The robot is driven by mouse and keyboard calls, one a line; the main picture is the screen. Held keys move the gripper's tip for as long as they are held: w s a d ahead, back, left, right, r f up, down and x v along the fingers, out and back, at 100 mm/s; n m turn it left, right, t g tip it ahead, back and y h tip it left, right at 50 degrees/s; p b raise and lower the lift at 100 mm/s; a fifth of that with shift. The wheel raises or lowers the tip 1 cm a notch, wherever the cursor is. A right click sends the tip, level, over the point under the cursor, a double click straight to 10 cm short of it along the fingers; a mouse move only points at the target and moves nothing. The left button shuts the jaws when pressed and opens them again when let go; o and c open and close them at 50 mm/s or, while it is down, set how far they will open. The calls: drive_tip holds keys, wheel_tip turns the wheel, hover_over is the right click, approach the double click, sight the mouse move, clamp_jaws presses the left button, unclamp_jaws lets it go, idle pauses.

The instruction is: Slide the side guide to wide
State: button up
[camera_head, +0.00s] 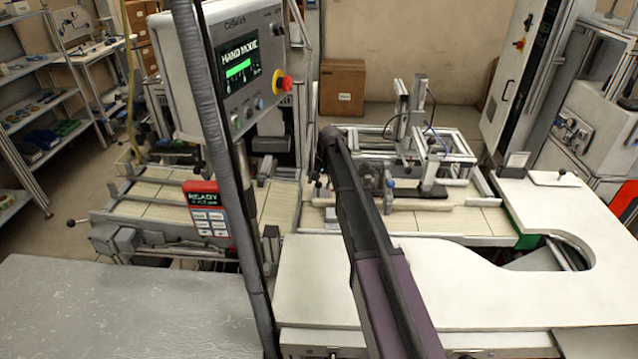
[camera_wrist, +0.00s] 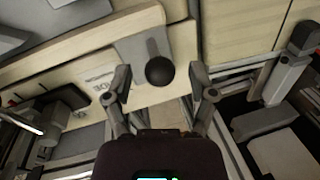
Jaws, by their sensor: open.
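A round black knob (camera_wrist: 160,71), seen nearly end-on, stands on a grey plate (camera_wrist: 132,48) in the wrist view. I take it for the handle of the side guide, though I cannot tell for sure. My gripper (camera_wrist: 160,82) is open, with one finger on each side of the knob and a visible gap to each. I cannot judge the height between fingertips and knob. A pale label with dark print (camera_wrist: 104,84) lies left of the knob; its wording is unreadable. In the head view my arm hides the gripper and the knob.
A control panel (camera_head: 243,60) with a red stop button stands at the left. A small red-framed READY display (camera_head: 207,207) is below it. A metal frame with an upright post (camera_head: 418,110) stands behind the pale conveyor bed (camera_head: 465,222). A white table with a cutout (camera_head: 560,215) is at the right.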

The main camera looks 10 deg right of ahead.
drive_tip(key=shift+w, duration=0.1)
drive_tip(key=shift+w+d, duration=0.15)
drive_tip(key=shift+w, duration=0.6)
drive_tip(key=shift+w+d+r+p, duration=0.15)
drive_tip(key=shift+w+r+p, duration=0.25)
drive_tip(key=shift+w, duration=0.05)
wheel_tip(320, 180, up, 13)
drive_tip(key=s+d+p, duration=0.1)
drive_tip(key=d+p, duration=0.1)
drive_tip(key=p, duration=1.1)
drive_tip(key=s+f+n+b, duration=0.1)
drive_tip(key=s+f+b, duration=0.1)
drive_tip(key=s, duration=0.8)
drive_tip(key=s+f+n+h+b, duration=0.1)
drive_tip(key=s+f+b, duration=0.2)
drive_tip(key=s, duration=0.7)
drive_tip(key=s+f+n+b, duration=0.1)
drive_tip(key=s+f+b, duration=0.2)
drive_tip(key=s, duration=0.7)
drive_tip(key=shift+s+d+f+n+g+h, duration=0.15)
drive_tip(key=shift+s+d+n+g+h, duration=0.15)
drive_tip(key=shift+s, duration=0.05)
drive_tip(key=shift+s+f, duration=0.15)
drive_tip(key=shift+s, duration=0.55)
drive_tip(key=shift+n, duration=0.4)
drive_tip(key=s, duration=0.5)
drive_tip(key=shift+d+f+b, duration=0.1)
drive_tip(key=shift+f+b, duration=0.15)
drive_tip(key=shift+b, duration=0.15)
drive_tip(key=shift+w, duration=0.1)
